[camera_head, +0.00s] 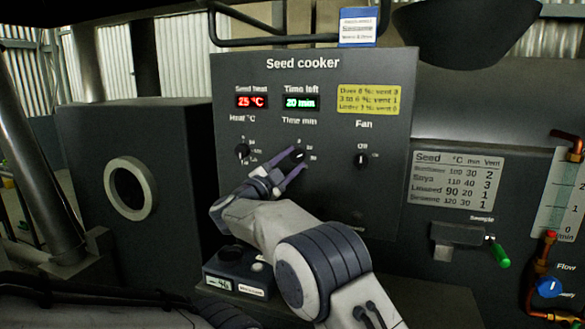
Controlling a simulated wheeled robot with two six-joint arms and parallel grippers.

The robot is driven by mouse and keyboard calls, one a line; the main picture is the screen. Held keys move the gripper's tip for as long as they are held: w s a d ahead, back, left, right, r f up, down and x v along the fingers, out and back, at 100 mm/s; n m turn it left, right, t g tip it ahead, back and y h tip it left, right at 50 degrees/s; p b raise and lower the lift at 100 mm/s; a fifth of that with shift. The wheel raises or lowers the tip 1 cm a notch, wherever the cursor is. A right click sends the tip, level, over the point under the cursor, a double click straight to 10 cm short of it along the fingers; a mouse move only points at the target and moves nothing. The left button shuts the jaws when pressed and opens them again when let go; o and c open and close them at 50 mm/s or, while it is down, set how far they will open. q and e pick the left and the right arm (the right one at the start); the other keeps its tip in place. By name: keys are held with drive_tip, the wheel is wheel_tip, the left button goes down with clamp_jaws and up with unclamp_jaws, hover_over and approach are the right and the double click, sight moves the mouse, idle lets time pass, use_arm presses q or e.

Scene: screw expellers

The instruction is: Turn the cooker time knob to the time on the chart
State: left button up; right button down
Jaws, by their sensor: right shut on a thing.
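The seed cooker panel (235,190) faces me. Its time knob (299,155) is partly hidden by my right gripper (295,158), whose two purple fingers are shut on it. The green time display (300,103) reads 20 min. The chart (454,181) at the right lists seed, °C, min and vent; its min column reads 30, 40, 20 and 30 from top to bottom, with 20 in the linseed row. A blue-topped card (357,28) above the panel has text too small to read surely. My left gripper is not in view.
The heat knob (242,151) is left of the time knob, under a red 25 °C display (252,102). The fan knob (361,160) is to the right, near Off. A green-handled sampler (498,252) juts out at right.

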drive_tip(key=m, duration=0.1)
drive_tip(key=m+g, duration=0.1)
drive_tip(key=m+p, duration=0.1)
drive_tip(key=m, duration=0.1)
drive_tip(key=shift+a+r+g, duration=0.2)
drive_tip(key=shift+r+g, duration=0.1)
drive_tip(key=shift+g, duration=0.1)
drive_tip(key=shift+m+g+p, duration=0.55)
drive_tip(key=shift+m+g, duration=0.15)
drive_tip(key=shift+m, duration=1)
drive_tip(key=shift+c, duration=1.6)
unclamp_jaws()
